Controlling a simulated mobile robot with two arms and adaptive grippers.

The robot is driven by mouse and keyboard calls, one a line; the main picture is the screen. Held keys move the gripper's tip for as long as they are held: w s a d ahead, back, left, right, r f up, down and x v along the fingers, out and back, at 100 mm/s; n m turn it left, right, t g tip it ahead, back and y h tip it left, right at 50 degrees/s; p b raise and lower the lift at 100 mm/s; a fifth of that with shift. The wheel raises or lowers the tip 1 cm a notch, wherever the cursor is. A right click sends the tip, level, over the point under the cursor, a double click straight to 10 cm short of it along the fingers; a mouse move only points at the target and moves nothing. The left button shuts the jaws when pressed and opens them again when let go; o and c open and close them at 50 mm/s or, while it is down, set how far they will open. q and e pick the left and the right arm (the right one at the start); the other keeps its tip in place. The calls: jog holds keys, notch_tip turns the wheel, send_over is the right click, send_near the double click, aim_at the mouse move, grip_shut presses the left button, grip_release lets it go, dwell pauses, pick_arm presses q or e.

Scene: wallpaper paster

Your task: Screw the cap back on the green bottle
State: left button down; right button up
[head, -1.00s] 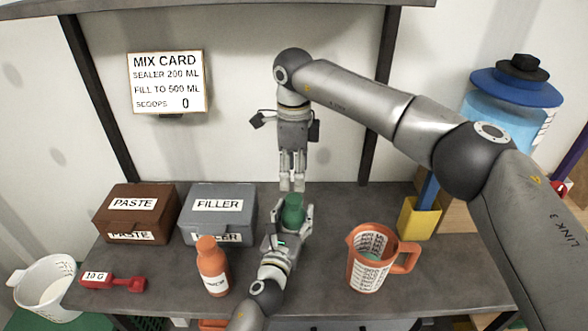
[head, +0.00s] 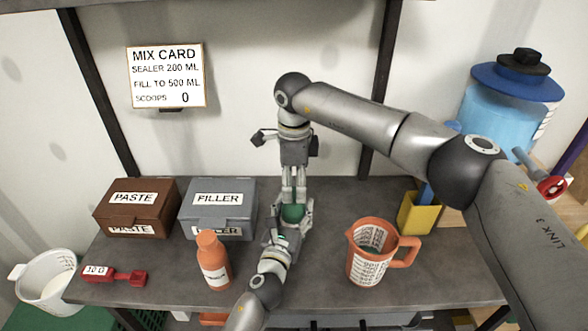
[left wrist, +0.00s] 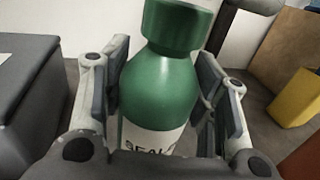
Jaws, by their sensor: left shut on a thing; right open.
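The green bottle (head: 292,214) stands upright near the middle of the table, with a white label in the left wrist view (left wrist: 158,100). My left gripper (head: 289,218) is shut around its body, one finger on each side. A wide green cap (left wrist: 180,24) sits on top of the bottle in the left wrist view. Whether it is screwed tight cannot be told. My right gripper (head: 294,198) points straight down directly above the bottle, open, its fingertips at the bottle's top. Its fingers hide part of the top in the head view.
An orange bottle (head: 213,262) stands left of my left wrist, and an orange measuring jug (head: 358,266) to the right. Paste (head: 118,216) and filler (head: 200,222) boxes stand at the back left. A red scoop (head: 126,277) lies at the left edge. A yellow holder (head: 417,219) stands back right.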

jog(key=shift+f, duration=1.25)
jog(key=shift+c, duration=0.4)
jog(key=c, duration=0.9)
jog(key=m, duration=0.5)
jog(key=shift+c, duration=0.4)
jog(key=o, duration=1.2)
notch_tip(320, 180, up, 12)
